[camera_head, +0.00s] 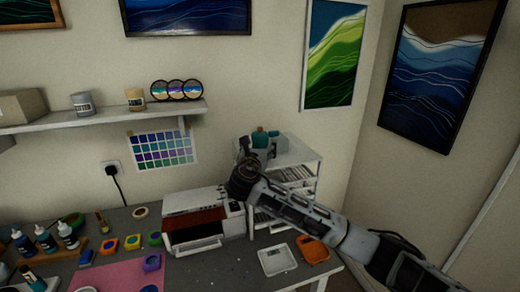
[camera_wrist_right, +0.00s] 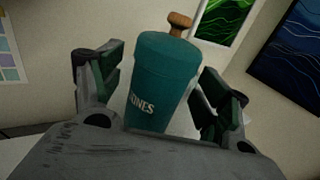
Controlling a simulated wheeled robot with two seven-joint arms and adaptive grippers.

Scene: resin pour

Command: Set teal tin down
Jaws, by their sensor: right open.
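The teal tin (camera_wrist_right: 160,80) is a tapered teal can with white lettering ending in "INES" and a brown knob behind its lid. It fills the middle of the right wrist view. My right gripper (camera_wrist_right: 158,100) is open, with a dark green-padded finger on each side of the tin and a gap visible beside it. In the head view the tin (camera_head: 260,139) shows small at the top of the white rack (camera_head: 308,160), partly hidden by my gripper. The tin's base is hidden, so its contact with the rack top is not clear. My left gripper is not in view.
A white and red machine (camera_head: 200,220) stands left of the rack. A white scale (camera_head: 277,260) and an orange tray (camera_head: 313,249) lie on the grey table below my right arm. A wall shelf (camera_head: 110,116) holds tins and several round discs. Bottles and small pots crowd the left.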

